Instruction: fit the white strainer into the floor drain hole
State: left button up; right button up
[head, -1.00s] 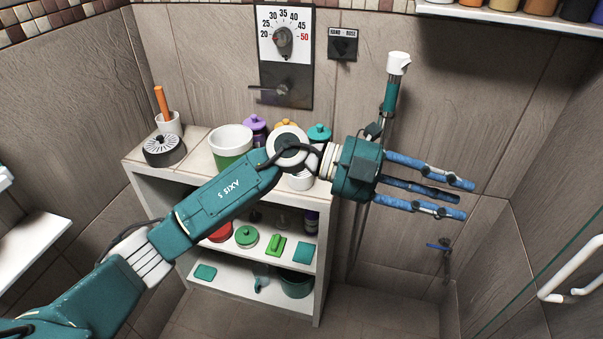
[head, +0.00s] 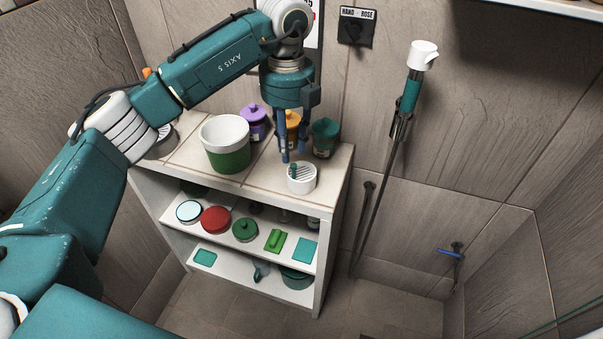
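The white strainer (head: 302,180) is a short round white piece with a slotted top and a small teal knob. It stands on the tiled top of the shelf unit, near its front right edge. My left gripper (head: 293,155) points straight down just behind and above the strainer. Its blue fingers are apart with nothing between them, and they do not appear to touch the strainer. My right gripper is not in view.
A green and white tub (head: 226,146) stands left of the strainer. A purple jar (head: 253,124), an orange jar (head: 291,132) and a teal jar (head: 325,139) stand close behind. Floor (head: 390,300) right of the shelf looks clear.

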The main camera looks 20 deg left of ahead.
aim_at(293, 165)
pick_arm(q)
jog(key=f, duration=0.1)
jog(key=f+p, duration=0.1)
jog(key=f, duration=0.3)
jog(key=shift+w+d+p, duration=0.25)
jog(key=shift+p, duration=0.15)
jog(key=shift+w+f, duration=0.15)
jog(key=shift+f, duration=0.3)
grip_shut()
